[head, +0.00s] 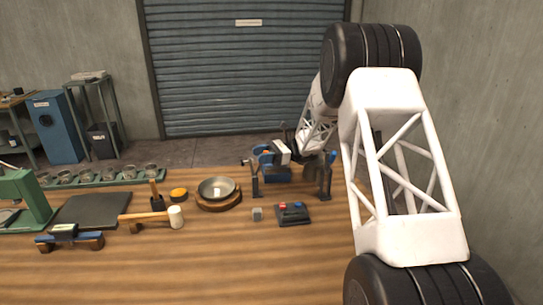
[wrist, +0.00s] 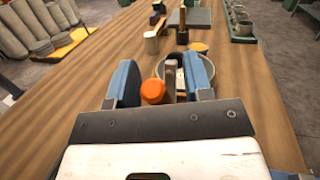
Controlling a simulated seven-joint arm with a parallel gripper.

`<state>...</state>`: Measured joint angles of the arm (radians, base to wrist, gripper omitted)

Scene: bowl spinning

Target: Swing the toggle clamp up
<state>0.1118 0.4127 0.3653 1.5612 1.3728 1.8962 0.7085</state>
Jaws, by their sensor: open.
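In the wrist view an orange knob (wrist: 153,91), which looks like the tip of the toggle clamp's handle, lies between the two blue fingers of my gripper (wrist: 159,66). A grey metal bar (wrist: 169,75) stands just right of the knob, also between the fingers. The fingers are apart, with visible gaps, so my gripper is open. In the head view my gripper (head: 264,157) is over the blue machine at the back right of the bench. The clamp's base and pivot are hidden, and I cannot tell the handle's angle.
A metal bowl (head: 217,186) sits on a wooden ring left of the machine. A button box (head: 293,213) and a small grey block (head: 257,214) are in front. A mallet (head: 175,217) lies farther left. The front of the bench is clear.

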